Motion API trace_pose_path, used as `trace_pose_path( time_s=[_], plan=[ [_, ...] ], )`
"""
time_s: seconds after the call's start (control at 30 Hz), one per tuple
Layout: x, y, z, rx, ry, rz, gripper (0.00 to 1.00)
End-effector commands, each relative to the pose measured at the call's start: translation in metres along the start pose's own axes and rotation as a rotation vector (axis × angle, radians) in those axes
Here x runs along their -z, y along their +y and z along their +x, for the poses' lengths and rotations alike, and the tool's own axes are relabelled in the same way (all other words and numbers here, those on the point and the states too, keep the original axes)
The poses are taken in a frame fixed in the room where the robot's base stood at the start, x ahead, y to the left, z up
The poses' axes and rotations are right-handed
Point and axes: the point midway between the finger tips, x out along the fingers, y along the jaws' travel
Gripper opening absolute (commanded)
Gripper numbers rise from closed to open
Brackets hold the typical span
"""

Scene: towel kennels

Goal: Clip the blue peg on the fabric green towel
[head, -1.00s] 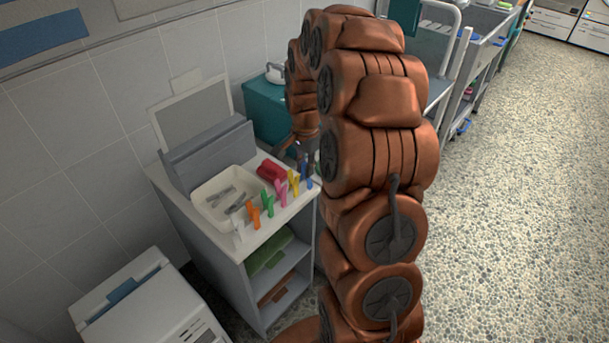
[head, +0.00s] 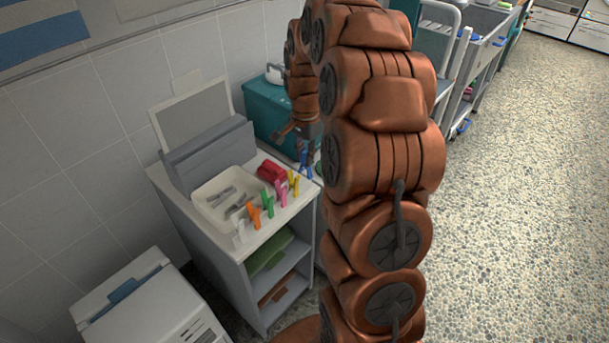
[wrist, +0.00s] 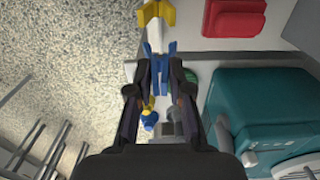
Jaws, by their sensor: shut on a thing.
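The blue peg (head: 305,169) is between the fingers of my gripper (head: 304,152), at the right end of the row of pegs by the cart's edge. In the wrist view the blue peg (wrist: 159,68) stands between the two dark fingertips of my gripper (wrist: 160,90), which are shut on it. A green folded thing (head: 268,256), perhaps the green towel, lies on the cart's upper shelf below the top. I cannot tell its fabric. My arm hides part of the area right of the cart.
Yellow (head: 293,184), pink (head: 281,193), green (head: 267,203) and orange (head: 253,215) pegs stand along the cart top (head: 262,234). A white tray (head: 207,208) and a red item (head: 270,173) are behind them. A teal box (head: 262,110) stands beyond. Open floor lies to the right.

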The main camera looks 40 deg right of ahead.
Motion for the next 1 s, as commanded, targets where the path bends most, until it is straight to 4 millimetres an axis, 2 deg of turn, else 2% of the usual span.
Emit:
trace_pose_path(
  time_s=[0.53, 1.0],
  plan=[
    [0.0, 0.0, -0.03, 0.001, 0.0, 0.001, 0.0],
    [0.0, 0.0, -0.031, 0.0, 0.0, 0.0, 0.0]
  ],
)
